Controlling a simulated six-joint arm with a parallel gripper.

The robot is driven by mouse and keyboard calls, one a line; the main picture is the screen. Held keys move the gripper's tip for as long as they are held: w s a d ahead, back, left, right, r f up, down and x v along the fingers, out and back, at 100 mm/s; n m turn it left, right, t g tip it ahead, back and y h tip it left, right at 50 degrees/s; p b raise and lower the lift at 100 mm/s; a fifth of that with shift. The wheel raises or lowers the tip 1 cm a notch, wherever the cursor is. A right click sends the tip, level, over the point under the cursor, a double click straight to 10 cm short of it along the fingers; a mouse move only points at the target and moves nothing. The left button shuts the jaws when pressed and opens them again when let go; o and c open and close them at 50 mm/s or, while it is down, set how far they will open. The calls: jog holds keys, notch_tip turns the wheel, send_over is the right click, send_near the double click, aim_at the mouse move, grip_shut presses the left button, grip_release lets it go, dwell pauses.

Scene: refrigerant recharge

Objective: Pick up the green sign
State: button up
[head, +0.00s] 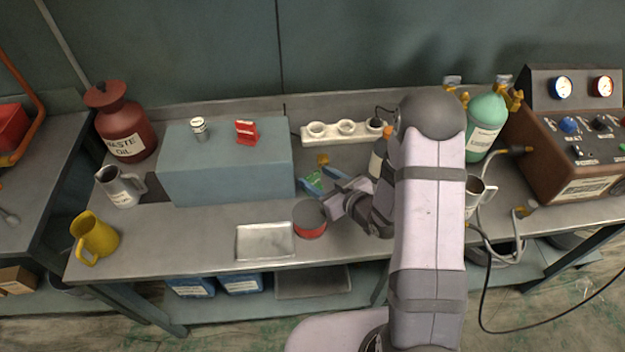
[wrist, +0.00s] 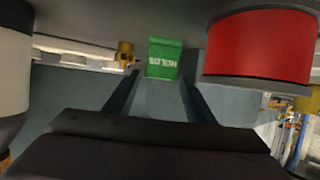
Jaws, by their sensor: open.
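The green sign (wrist: 164,58) stands straight ahead of my gripper in the wrist view, with pale lettering on its face. In the head view the green sign (head: 312,182) shows small, beside the blue-grey box's right end. My gripper (wrist: 158,92) is open, its two dark fingers pointing at the sign, with nothing seen held between them. The sign appears just beyond the fingertips; I cannot tell the exact gap. In the head view my gripper (head: 342,203) is low over the bench, right of the sign, and my arm hides part of the bench.
A red tin (head: 310,219) is close beside my gripper. A brass fitting (head: 323,160) lies behind the sign. A dark bottle (head: 378,160) stands to the right. The blue-grey box (head: 226,170) stands left, with a metal tray (head: 265,242) in front.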

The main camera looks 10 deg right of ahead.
jog(key=shift+w+a+f, duration=0.2)
jog(key=shift+w+a, duration=0.05)
jog(key=shift+w, duration=0.15)
jog(key=c, duration=0.8)
jog(key=shift+r, duration=0.2)
notch_tip(320, 180, up, 18)
jog(key=shift+f, duration=0.2)
